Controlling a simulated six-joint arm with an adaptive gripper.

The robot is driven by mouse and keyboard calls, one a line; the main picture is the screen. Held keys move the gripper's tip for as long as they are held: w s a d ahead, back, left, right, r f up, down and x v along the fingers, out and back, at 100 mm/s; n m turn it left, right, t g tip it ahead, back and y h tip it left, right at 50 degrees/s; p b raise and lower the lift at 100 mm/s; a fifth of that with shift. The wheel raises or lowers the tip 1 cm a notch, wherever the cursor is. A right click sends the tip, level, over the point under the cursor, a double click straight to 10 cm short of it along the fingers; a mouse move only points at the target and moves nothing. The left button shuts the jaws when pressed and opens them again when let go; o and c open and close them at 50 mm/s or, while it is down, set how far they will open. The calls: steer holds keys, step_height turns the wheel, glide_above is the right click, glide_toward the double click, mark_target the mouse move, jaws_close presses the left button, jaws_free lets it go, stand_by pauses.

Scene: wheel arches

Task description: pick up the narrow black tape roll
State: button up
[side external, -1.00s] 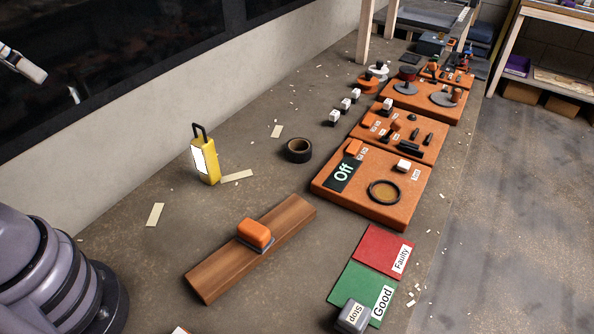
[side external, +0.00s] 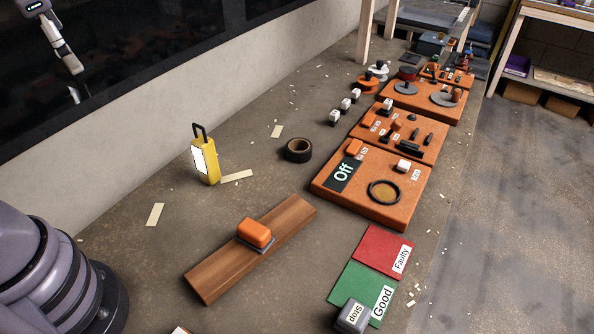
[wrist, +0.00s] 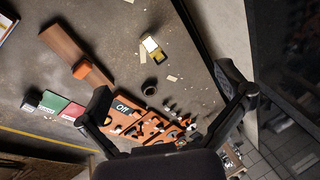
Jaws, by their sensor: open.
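A black tape roll (side external: 299,158) lies flat on the grey-brown bench, left of the orange control boards. It shows in the wrist view as a small dark ring (wrist: 149,88) near the middle. My gripper (wrist: 164,80) is open and empty in the wrist view. Its two black fingers are spread wide, and the roll appears between them but well beyond, on the bench far below. In the side view the gripper itself cannot be made out over the bench.
A yellow case-like object (side external: 207,165) stands left of the roll. An orange block (side external: 255,233) sits on a wooden plank (side external: 210,278) in front. The orange board marked Off (side external: 330,185) carries a thin dark ring (side external: 370,188). Red (side external: 375,245) and green (side external: 350,285) mats lie nearer.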

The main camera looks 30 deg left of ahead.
steer(key=w+d+f+m+y, duration=0.25)
steer(key=w+f+m, duration=0.25)
steer(key=w, duration=0.5)
steer(key=w+d+f+m+y, duration=0.1)
steer(key=w+f+m+y, duration=0.4)
steer(key=w, duration=0.4)
steer(key=w+d+f+m+t+h, duration=0.1)
steer(key=w+d+f+m+t, duration=0.1)
steer(key=d+f+m, duration=0.3)
steer(key=w+d+f+m+t+h, duration=0.1)
steer(key=w+d+f+m+t, duration=0.2)
steer(key=f, duration=0.7)
steer(key=w+d+f+m+t+h, duration=0.2)
steer(key=w+d+f+m+t, duration=0.1)
steer(key=d+f+m, duration=0.4)
steer(key=shift+w+d+f+m, duration=0.45)
steer(key=shift+d+f, duration=0.3)
steer(key=shift+f, duration=0.1)
glide_toward(299, 144)
steer(key=shift+w+a+f, duration=0.1)
steer(key=shift+w+f, duration=0.15)
steer(key=shift+f, duration=0.3)
steer(key=shift+t, duration=0.3)
steer(key=shift+x, duration=3)
steer(key=shift+a, duration=0.1)
steer(key=c, duration=1.2)
steer(key=shift+o, duration=0.2)
steer(key=shift+r, duration=0.1)
